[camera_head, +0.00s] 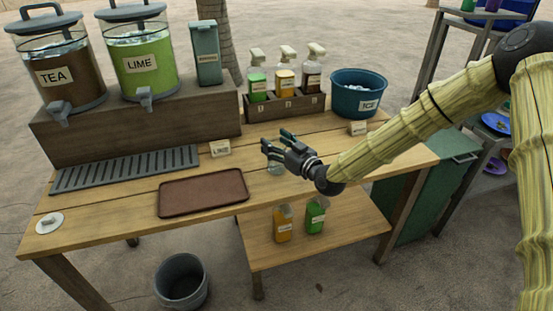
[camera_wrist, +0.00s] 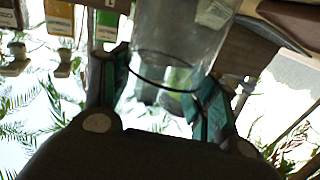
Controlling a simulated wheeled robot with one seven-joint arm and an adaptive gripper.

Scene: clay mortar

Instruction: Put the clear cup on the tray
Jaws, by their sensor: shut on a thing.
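The clear cup (camera_head: 276,168) is a see-through vessel between the fingers of my gripper (camera_head: 272,148), above the wooden counter. In the wrist view, the clear cup (camera_wrist: 178,45) fills the space between the two teal-padded fingers of my gripper (camera_wrist: 160,90), which are shut on it from both sides. In the head view the cup is partly hidden by the fingers. The tray (camera_head: 203,193) is a flat reddish-brown rectangle on the counter, to the left of and nearer than my gripper. It is empty.
Tea (camera_head: 62,75) and lime (camera_head: 140,62) dispensers stand on a raised wooden shelf behind a grey drip grate (camera_head: 125,170). A bottle rack (camera_head: 285,104), an ice tub (camera_head: 356,95) and a small label card (camera_head: 220,148) stand at the back. A bin (camera_head: 181,281) is below the front edge.

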